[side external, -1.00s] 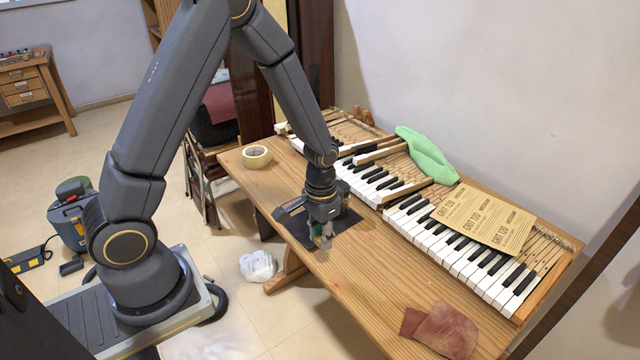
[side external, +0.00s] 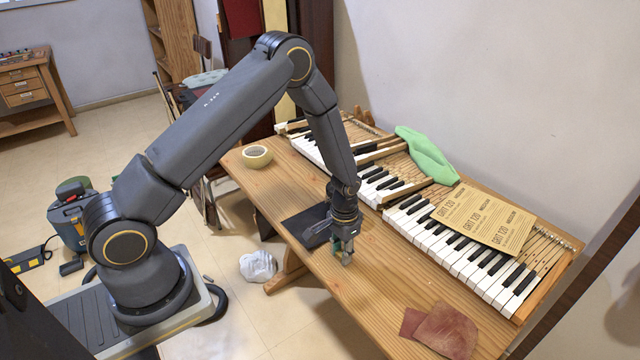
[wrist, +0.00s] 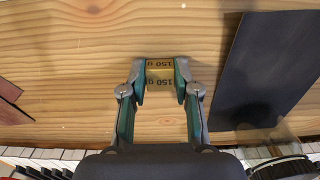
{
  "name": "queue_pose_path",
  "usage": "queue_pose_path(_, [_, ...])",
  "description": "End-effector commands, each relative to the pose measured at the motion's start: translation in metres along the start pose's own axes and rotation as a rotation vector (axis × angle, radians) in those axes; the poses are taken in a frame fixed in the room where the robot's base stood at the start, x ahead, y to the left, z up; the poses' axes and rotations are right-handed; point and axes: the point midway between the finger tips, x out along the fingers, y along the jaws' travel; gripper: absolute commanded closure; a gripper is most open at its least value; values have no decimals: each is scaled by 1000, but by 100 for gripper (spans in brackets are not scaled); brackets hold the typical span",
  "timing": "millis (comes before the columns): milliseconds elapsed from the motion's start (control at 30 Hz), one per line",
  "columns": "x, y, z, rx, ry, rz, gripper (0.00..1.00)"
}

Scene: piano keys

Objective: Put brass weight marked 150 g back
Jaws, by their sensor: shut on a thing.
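The brass weight (wrist: 161,68) shows between my fingers in the wrist view, with dark "150" markings on its yellowish face. My gripper (wrist: 161,82) is shut on it, one green-padded finger on each side. In the side view my gripper (side external: 345,252) points down low over the wooden bench, just right of the dark mat. The weight is small and mostly hidden by the fingers there. I cannot tell whether it touches the bench. The dark mat (side external: 302,226) lies flat and also shows at the right in the wrist view (wrist: 268,70).
The piano keyboard (side external: 462,262) runs along the bench's far side, with sandpaper sheets (side external: 485,218) and a green cloth (side external: 427,155) on it. A tape roll (side external: 257,157) is at the far left. Reddish-brown pieces (side external: 447,330) lie at the near end. Bare bench (side external: 375,290) lies between.

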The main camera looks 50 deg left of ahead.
Motion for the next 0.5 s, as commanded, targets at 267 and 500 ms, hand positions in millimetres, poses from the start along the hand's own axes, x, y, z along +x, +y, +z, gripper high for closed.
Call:
queue_pose_path(267, [3,0,0,0,0,0,55])
queue_pose_path(500, [3,0,0,0,0,0,44])
